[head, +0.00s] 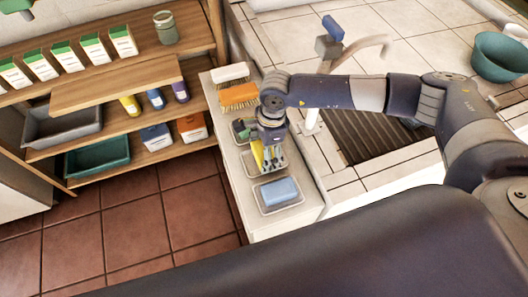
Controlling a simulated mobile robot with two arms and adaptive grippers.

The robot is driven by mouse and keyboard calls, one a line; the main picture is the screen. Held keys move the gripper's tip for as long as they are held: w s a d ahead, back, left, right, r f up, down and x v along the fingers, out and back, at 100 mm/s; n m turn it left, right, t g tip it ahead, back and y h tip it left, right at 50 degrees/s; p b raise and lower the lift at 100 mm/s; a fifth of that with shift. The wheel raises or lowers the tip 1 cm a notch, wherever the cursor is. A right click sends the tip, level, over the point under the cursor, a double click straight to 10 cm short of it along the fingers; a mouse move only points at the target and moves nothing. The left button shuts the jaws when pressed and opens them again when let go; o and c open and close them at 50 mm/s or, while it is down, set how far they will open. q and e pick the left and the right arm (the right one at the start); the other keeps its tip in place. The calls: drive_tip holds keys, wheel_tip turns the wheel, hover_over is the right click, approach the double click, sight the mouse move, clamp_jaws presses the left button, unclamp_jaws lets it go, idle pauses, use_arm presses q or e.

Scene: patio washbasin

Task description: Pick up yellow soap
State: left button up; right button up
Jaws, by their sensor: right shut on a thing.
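The yellow soap (257,153) shows as a narrow yellow strip at the left side of my right gripper (272,166). The right gripper points down over the narrow white counter and is shut on the yellow soap. The fingers hide most of the soap. A clear soap dish (250,168) lies under the gripper. I cannot tell whether the soap still touches the dish. My left gripper is not in view.
A blue soap (279,191) lies in a dish just in front. A dark green item (240,130), an orange brush (239,95) and a white brush (231,72) lie behind. A wooden shelf (115,87) stands left; a faucet (357,48) stands right.

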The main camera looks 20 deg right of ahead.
wheel_tip(320, 180, up, 2)
drive_tip(key=shift+w+r+b, duration=0.1)
drive_tip(key=shift+r+b, duration=0.1)
drive_tip(key=shift+b, duration=0.35)
drive_tip(key=s+b, duration=0.1)
drive_tip(key=s, duration=0.4)
drive_tip(key=s+d+r+b, duration=0.1)
drive_tip(key=s, duration=0.4)
drive_tip(key=s+r+b, duration=0.1)
drive_tip(key=s+b, duration=0.1)
drive_tip(key=s, duration=0.4)
drive_tip(key=shift+d, duration=0.3)
